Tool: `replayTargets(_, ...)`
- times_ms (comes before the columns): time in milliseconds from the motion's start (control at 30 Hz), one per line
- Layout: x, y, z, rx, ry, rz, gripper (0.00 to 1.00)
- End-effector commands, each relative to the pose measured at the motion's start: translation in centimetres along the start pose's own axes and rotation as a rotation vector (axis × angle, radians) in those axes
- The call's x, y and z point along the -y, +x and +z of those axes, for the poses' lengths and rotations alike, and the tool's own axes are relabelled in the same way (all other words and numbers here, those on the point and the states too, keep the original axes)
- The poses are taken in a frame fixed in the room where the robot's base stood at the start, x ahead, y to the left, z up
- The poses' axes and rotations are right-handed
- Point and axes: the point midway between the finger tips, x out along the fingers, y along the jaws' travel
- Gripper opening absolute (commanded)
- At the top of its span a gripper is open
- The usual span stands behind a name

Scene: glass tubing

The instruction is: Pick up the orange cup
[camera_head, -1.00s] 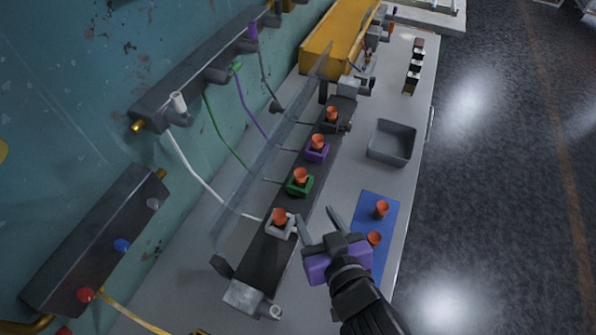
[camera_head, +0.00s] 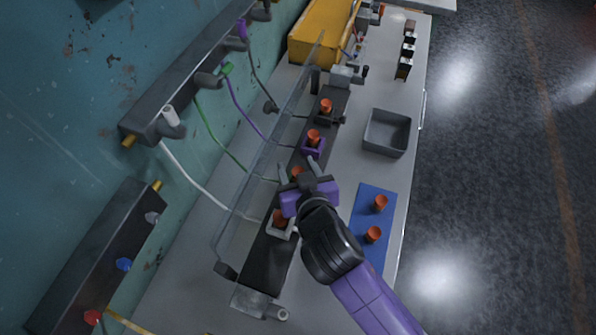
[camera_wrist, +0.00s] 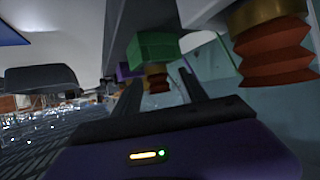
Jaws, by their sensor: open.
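Several ribbed orange cups stand in a row of holders on a dark rail (camera_head: 265,262). One orange cup (camera_head: 297,173) is at the green holder (camera_wrist: 152,48), which my arm mostly hides in the head view. My gripper (camera_head: 296,167) is open around or just short of this cup. In the wrist view, which looks upside down, the cup (camera_wrist: 158,82) shows between the two fingers, with no clear contact. Other orange cups are in the white holder (camera_head: 280,217), the purple holder (camera_head: 313,148) and the dark holder (camera_head: 327,119). Two more orange cups (camera_head: 380,203) stand on a blue mat (camera_head: 369,193).
A clear panel (camera_head: 258,165) runs along the wall side of the rail, with coloured tubes passing toward the holders. An empty grey bin (camera_head: 386,133) stands to the right. A yellow box (camera_head: 315,30) is at the far end. A large orange cup (camera_wrist: 275,55) is close to the wrist.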

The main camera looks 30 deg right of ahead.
Motion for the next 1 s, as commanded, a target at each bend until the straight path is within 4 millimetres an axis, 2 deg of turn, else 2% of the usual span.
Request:
replayTargets(133, 0.0, 1.5, 0.0, 0.0, -0.001, 0.0, 0.5)
replayTargets(400, 0.0, 1.7, 0.1, 0.0, 0.0, -0.001, 0.5)
replayTargets(667, 0.0, 1.7, 0.1, 0.0, 0.0, -0.001, 0.0)
replayTargets(1000, 0.0, 1.7, -0.1, -0.001, 0.0, -0.001, 0.0)
